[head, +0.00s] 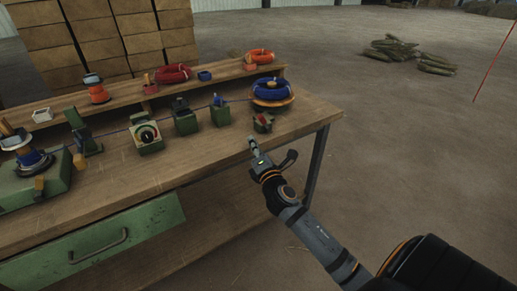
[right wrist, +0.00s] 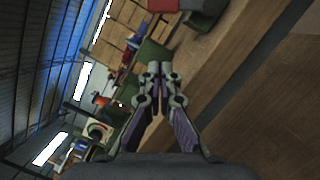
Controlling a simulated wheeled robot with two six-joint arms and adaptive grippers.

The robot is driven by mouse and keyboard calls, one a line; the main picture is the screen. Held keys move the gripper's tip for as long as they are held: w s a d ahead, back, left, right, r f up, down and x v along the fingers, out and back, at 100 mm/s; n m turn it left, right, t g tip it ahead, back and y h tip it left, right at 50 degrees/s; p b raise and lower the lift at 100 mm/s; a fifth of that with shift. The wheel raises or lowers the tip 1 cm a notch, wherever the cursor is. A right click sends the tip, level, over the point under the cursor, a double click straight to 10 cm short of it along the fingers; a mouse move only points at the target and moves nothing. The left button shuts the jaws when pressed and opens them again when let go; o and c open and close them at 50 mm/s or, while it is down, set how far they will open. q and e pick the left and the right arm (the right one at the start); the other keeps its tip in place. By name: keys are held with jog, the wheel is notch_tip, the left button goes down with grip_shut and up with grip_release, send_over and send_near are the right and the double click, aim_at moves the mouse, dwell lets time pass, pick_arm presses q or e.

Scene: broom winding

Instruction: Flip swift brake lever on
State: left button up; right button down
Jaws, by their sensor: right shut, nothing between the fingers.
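The swift (head: 271,90), a blue coil on an orange disc, stands at the right end of the bench. A small dark green and red block (head: 263,122), which looks like the swift brake with its lever, sits in front of it near the bench edge. The lever's position is too small to tell. My right gripper (head: 253,141) is shut and empty just in front of this block, apparently apart from it. In the right wrist view, the closed fingertips (right wrist: 160,70) point toward the bench, with green and red parts (right wrist: 203,14) beyond them. My left gripper is not in view.
The wooden bench (head: 200,165) carries a green dial box (head: 148,137), other green stations and a winder (head: 32,160) at the left. A raised shelf holds a red coil (head: 173,73) and an orange one (head: 260,57). Open floor lies right of the bench.

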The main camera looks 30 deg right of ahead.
aim_at(262, 119)
jog(key=x, duration=0.3)
jog(key=shift+w+d+r, duration=0.1)
jog(key=shift+w+r, duration=0.05)
jog(key=shift+w, duration=0.2)
jog(key=shift+s+d+r, duration=0.1)
jog(key=shift+d+r, duration=0.2)
jog(key=shift+d, duration=0.3)
jog(key=shift+s+d+r, duration=0.1)
jog(key=shift+d+r, duration=0.15)
jog(key=shift+d, duration=0.35)
jog(key=shift+d+r, duration=0.25)
jog(key=shift+d, duration=0.25)
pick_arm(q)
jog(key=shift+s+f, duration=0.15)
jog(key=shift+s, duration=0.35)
